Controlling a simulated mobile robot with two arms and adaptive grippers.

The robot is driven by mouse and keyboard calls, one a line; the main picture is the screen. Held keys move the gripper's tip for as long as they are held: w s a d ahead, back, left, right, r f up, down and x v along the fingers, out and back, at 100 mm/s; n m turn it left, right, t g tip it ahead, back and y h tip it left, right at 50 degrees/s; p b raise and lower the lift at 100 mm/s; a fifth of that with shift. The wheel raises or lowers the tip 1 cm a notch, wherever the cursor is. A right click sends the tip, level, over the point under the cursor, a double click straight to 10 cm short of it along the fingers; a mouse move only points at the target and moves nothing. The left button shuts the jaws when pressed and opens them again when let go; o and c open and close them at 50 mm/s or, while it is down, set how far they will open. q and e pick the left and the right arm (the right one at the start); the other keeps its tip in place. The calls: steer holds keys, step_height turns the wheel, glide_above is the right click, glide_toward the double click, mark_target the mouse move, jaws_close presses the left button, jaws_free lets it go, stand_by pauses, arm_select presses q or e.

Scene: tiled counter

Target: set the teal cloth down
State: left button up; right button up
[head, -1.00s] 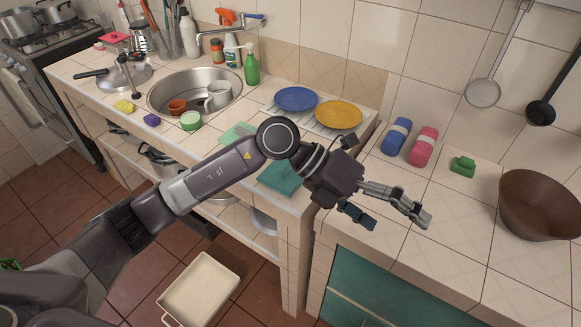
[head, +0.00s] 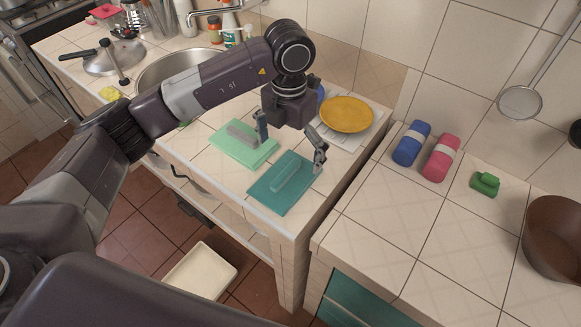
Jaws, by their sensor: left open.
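A flat teal cloth or mat (head: 263,198) lies on the tiled counter near its front right corner, with a raised teal strip (head: 290,172) on top; I cannot tell whether the two are one piece. My left gripper (head: 291,145) is over the counter at the far edge of the teal piece. Its fingers are spread wide with nothing between them, one near the mint piece and one by the teal piece's far right corner. I cannot tell whether that fingertip touches it. My right gripper is out of view.
A mint mat (head: 228,149) with a grey strip lies left of the teal one. A yellow plate (head: 347,114) stands behind. Blue (head: 412,143) and pink (head: 441,159) rolls, a green object (head: 485,184) and a brown bowl (head: 553,235) are on the right counter, whose front is clear.

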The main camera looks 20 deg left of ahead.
mark_target(289, 169)
arm_select(q)
steer(key=shift+s+f+p, duration=0.35)
steer(key=shift+s+f, duration=0.25)
steer(key=shift+f, duration=0.05)
steer(key=f, duration=0.1)
steer(key=f+p, duration=0.1)
steer(key=f, duration=0.1)
steer(key=f+p, duration=0.1)
steer(key=f, duration=0.1)
steer(key=shift+w, duration=0.3)
steer(key=shift+s+f, duration=0.1)
steer(key=shift+f, duration=0.1)
steer(key=shift+c, duration=0.6)
steer(key=c, duration=1)
steer(key=shift+c, duration=0.6)
steer(key=shift+r, duration=0.1)
